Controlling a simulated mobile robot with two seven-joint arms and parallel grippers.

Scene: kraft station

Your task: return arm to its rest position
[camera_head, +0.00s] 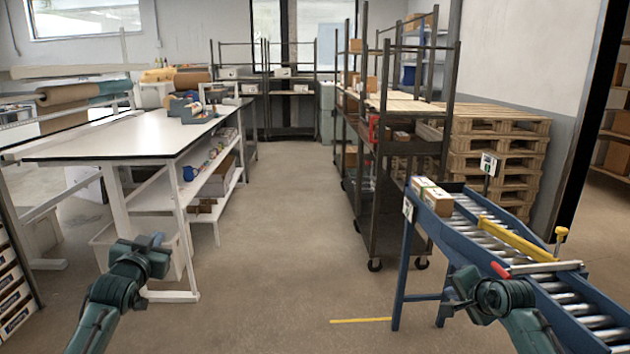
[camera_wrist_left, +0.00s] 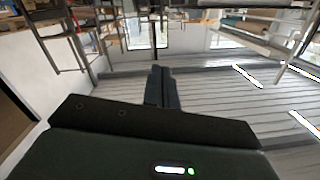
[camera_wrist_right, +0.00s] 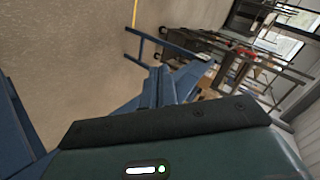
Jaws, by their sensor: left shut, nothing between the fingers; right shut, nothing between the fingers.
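My left arm reaches in at the lower left of the head view, and its gripper (camera_head: 152,248) is in front of the white workbench's near leg. In the left wrist view the left gripper's fingers (camera_wrist_left: 160,72) are together with nothing between them. My right arm is at the lower right of the head view, with its gripper (camera_head: 462,284) beside the blue conveyor frame; I cannot tell whether they touch. In the right wrist view its fingers (camera_wrist_right: 158,75) are together and empty.
The white workbench (camera_head: 105,140) stands at the left. The roller conveyor (camera_head: 418,222) with small boxes (camera_head: 432,198) on its far end is at the right. A dark shelf cart (camera_head: 410,148) and stacked pallets (camera_head: 500,130) stand behind it. The middle floor (camera_head: 285,220) is clear.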

